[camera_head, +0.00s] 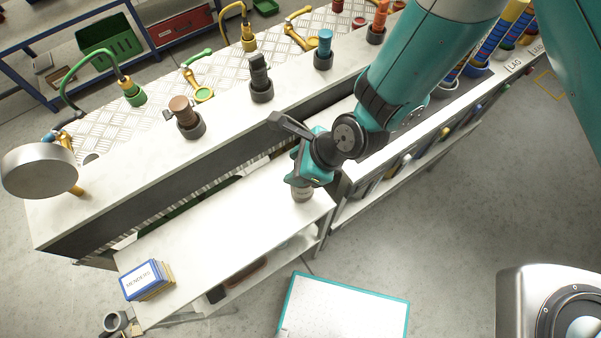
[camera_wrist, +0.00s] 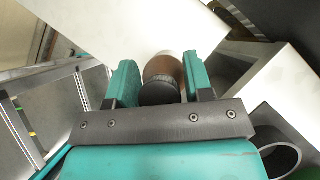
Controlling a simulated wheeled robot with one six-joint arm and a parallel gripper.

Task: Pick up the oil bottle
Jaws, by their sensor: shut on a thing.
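The oil bottle (camera_wrist: 165,66) is between my gripper's fingers in the wrist view, with a rounded brown body and a dark ribbed cap facing the camera. In the head view only a short greyish lower part of it (camera_head: 303,195) shows below my gripper (camera_head: 302,181), over the right end of the white bench top. My gripper (camera_wrist: 160,80) is shut on it, one teal finger on each side. The fingers and wrist hide most of the bottle in the head view. I cannot tell whether its base touches the bench.
A blue box labelled MENDERS (camera_head: 147,280) sits at the bench's left end. The bench top (camera_head: 215,245) between is clear. Behind it a raised ledge holds several hose fittings in dark cups, including a brown one (camera_head: 184,112). A round lamp head (camera_head: 40,171) stands at left.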

